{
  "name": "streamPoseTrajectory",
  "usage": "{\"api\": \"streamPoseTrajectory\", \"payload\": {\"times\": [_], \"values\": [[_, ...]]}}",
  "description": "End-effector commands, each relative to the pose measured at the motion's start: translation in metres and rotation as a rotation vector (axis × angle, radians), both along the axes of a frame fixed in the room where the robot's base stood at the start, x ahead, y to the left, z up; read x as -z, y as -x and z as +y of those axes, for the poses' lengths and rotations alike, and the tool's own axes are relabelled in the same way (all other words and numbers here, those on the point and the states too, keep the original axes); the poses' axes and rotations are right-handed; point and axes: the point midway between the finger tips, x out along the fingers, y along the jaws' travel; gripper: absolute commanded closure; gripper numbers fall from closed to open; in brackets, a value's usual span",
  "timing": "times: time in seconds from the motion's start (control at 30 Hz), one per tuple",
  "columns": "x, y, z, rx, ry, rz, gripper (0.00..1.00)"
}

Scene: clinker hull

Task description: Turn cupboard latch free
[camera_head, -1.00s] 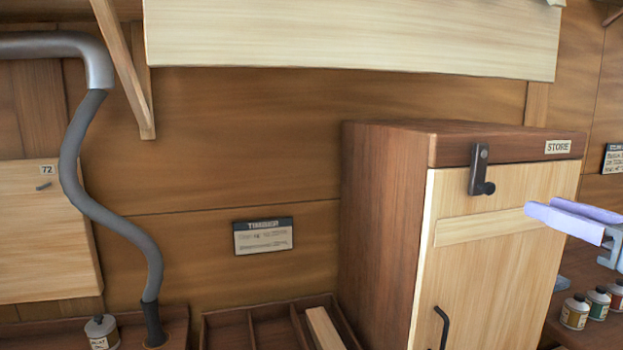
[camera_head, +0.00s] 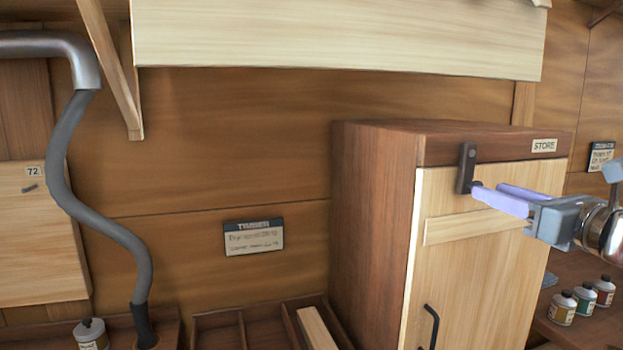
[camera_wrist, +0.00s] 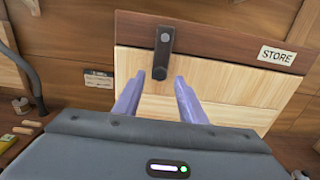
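The cupboard (camera_head: 380,230) has a dark wooden body, a pale door and a STORE label. Its dark latch (camera_head: 466,167) hangs upright across the top rail and the top of the door, with a knob at its lower end. It also shows in the wrist view (camera_wrist: 163,52), straight ahead, above and between the fingertips. My gripper (camera_head: 487,190) has pale lilac fingers and reaches in from the right. Its fingers are apart and empty in the wrist view (camera_wrist: 160,82). The fingertips are close to the latch's knob; whether they touch it I cannot tell.
A black door handle (camera_head: 430,325) sits lower on the door. Several small bottles (camera_head: 583,297) stand on a shelf right of the cupboard. An open divided tray (camera_head: 240,330) lies to its left. A grey pipe (camera_head: 75,200) and a pale overhead panel (camera_head: 340,38) are further off.

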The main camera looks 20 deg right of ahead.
Motion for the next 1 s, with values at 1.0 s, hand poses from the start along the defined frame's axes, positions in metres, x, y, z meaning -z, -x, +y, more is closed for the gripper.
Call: {"api": "streamPoseTrajectory", "payload": {"times": [1.0], "values": [[0.0,-0.055,0.001,0.003,0.0,0.0,0.73]]}}
